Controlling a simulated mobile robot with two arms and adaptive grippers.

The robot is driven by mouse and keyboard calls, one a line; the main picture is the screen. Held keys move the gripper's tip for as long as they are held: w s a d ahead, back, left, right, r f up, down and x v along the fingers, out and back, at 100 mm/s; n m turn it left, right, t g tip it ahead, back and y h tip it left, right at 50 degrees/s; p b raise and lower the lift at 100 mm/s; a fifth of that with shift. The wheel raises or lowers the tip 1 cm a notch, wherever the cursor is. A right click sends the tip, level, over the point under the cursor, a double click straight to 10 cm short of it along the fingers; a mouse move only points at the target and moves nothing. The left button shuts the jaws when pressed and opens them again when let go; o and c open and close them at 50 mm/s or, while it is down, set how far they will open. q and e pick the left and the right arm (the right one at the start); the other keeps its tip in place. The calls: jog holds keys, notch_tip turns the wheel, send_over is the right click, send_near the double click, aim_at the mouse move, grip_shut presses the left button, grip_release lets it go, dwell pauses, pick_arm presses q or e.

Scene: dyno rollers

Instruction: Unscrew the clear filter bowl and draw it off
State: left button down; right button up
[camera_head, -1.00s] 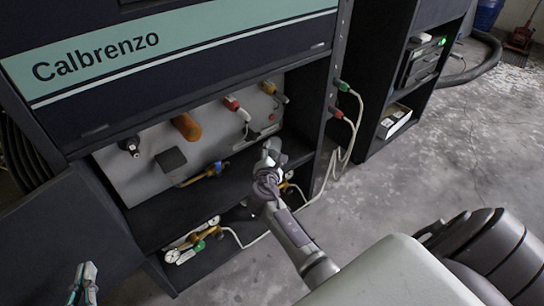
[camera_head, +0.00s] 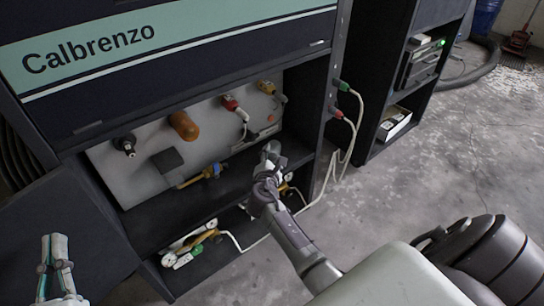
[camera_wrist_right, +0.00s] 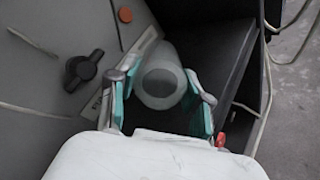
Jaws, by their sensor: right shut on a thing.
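The clear filter bowl (camera_wrist_right: 168,60), a pale, round-ended cylinder, sits between the two teal-padded fingers of my right gripper (camera_wrist_right: 162,88) in the right wrist view. The fingers are shut on its sides. In the head view my right gripper (camera_head: 270,153) is inside the cabinet opening, at the right end of the grey panel (camera_head: 130,185); it hides the bowl there. Whether the bowl is still joined to its mount cannot be seen. My left gripper (camera_head: 56,258) is at the lower left, away from the panel. The gap between its fingers is unclear.
A black knob (camera_wrist_right: 84,70) is beside the bowl. The panel carries an orange cylinder (camera_head: 183,125) and red plug (camera_head: 231,103). Gauges and brass fittings (camera_head: 190,245) lie on the lower shelf. A pale cable (camera_head: 348,150) hangs at the cabinet's right edge.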

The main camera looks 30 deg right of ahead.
dwell(0.3)
jog(key=o, duration=1.4)
jog(key=shift+c, duration=0.2)
jog(key=shift+f, duration=0.1)
jog(key=shift+s, duration=0.1)
jog(key=shift+s+a, duration=0.2)
jog(key=shift+a, duration=0.05)
jog(key=v, duration=1.1)
jog(key=shift+r, duration=0.25)
